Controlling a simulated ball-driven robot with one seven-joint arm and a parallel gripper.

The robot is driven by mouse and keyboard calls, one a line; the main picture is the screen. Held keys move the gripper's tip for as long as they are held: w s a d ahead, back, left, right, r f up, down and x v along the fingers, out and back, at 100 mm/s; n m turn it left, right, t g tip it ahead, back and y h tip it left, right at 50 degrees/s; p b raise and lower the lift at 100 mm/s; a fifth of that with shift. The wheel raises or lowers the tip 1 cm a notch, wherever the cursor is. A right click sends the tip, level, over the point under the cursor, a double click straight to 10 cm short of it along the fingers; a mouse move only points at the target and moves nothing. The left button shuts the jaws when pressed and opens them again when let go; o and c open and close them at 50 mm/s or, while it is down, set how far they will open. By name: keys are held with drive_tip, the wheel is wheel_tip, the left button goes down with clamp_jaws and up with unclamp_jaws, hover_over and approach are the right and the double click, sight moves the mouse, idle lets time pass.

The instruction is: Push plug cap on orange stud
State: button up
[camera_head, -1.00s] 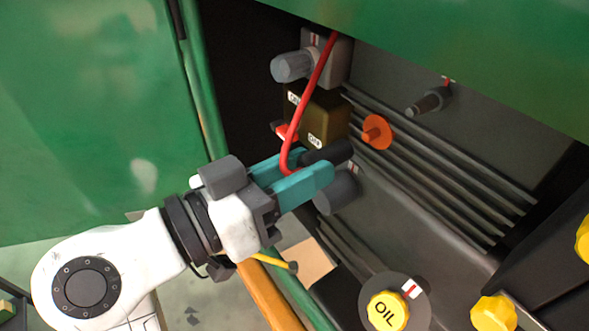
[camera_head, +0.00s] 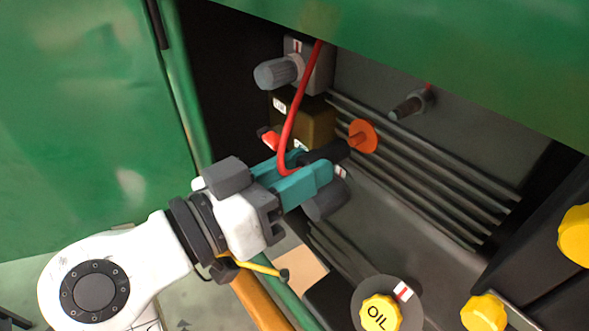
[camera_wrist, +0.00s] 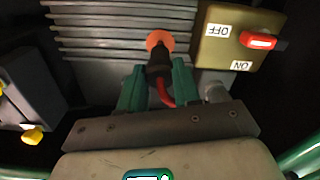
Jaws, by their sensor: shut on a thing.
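The plug cap (camera_head: 328,152) is a black boot on a red cable. My gripper (camera_head: 306,170), with teal fingers, is shut on it. The orange stud (camera_head: 365,136) has a round orange base with a short pin and stands on the ribbed grey engine block. The cap's front end is at the stud's pin in the head view. In the wrist view the cap (camera_wrist: 159,58) points at the stud (camera_wrist: 158,37) and covers its lower part. The two look lined up there. I cannot tell whether the cap touches the pin or is on it.
A brown ON/OFF switch box (camera_head: 308,121) with a red lever stands close to my gripper. A grey knob (camera_head: 278,72) is above it, and a dark stud (camera_head: 410,105) is to the right. A yellow OIL cap (camera_head: 380,313) is below. Green body panels (camera_head: 90,110) border the opening.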

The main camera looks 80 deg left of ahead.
drive_tip(key=shift+b+x, duration=0.35)
drive_tip(key=shift+x, duration=1.3)
idle(2.3)
drive_tip(key=o, duration=1.1)
drive_tip(key=shift+c, duration=0.8)
drive_tip(key=shift+s, duration=0.1)
drive_tip(key=v, duration=0.8)
